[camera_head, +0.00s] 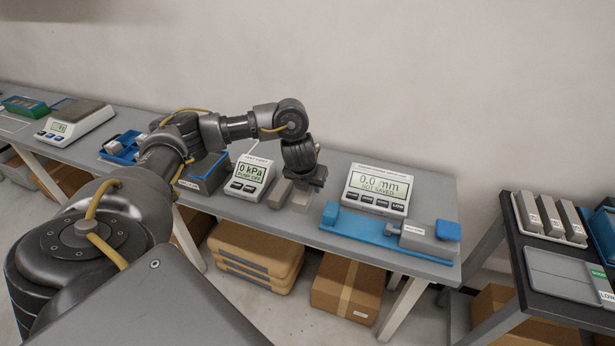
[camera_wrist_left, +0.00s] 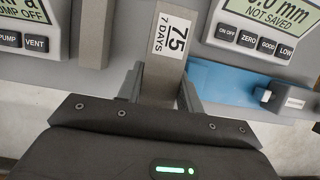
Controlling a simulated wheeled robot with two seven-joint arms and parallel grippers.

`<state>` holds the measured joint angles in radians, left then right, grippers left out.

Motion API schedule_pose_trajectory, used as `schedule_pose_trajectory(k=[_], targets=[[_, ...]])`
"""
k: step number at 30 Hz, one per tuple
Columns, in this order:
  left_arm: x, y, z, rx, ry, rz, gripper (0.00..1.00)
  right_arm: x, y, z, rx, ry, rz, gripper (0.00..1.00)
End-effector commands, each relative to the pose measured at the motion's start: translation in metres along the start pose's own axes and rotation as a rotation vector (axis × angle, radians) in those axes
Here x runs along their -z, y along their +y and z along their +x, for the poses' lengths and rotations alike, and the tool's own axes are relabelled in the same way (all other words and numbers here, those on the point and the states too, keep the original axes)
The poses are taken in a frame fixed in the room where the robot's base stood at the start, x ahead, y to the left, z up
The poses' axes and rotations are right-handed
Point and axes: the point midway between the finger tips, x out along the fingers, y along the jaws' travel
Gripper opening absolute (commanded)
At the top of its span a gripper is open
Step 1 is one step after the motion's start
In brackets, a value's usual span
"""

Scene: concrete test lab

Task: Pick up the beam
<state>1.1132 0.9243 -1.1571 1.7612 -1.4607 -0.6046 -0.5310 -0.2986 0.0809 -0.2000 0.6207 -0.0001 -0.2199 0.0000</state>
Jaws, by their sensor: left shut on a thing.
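A grey concrete beam with a white label reading "75 7 DAYS" (camera_wrist_left: 170,42) lies between the fingers of my left gripper (camera_wrist_left: 161,88) in the left wrist view. The fingers are shut on its near end. In the head view my left gripper (camera_head: 303,188) points down over the bench, and the held beam is mostly hidden beneath it. A second, plain beam (camera_wrist_left: 95,30) is beside it, to the left and apart; it also shows in the head view (camera_head: 279,193). I cannot tell whether the held beam touches the bench. My right gripper is not in view.
The grey bench (camera_head: 345,160) carries a 0 kPa pump display (camera_head: 252,172) to the left and a 0.0 mm display (camera_head: 377,190) behind a blue measuring fixture (camera_head: 355,222) to the right. A dark cart at right holds a white tray (camera_head: 530,232) with several beams.

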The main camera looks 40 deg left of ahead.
Motion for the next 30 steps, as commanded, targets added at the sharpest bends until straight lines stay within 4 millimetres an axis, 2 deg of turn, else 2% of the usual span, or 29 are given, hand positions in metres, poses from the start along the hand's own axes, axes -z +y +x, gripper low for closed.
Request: schedule_pose_trajectory(k=[1,3,10,16,30], targets=[[0.003,-0.006,-0.014,0.002,-0.007,0.007,0.00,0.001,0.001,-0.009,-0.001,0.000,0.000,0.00],[0.013,-0.011,-0.024,0.002,-0.006,0.006,0.00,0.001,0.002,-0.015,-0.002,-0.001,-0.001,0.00],[0.033,-0.025,-0.042,0.002,-0.005,0.000,0.00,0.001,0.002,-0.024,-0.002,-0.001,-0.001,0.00],[0.041,-0.029,-0.048,0.001,-0.003,-0.002,0.00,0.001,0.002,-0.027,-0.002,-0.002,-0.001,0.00],[0.041,-0.030,-0.049,-0.012,-0.004,-0.031,0.00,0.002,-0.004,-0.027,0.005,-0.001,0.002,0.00]])
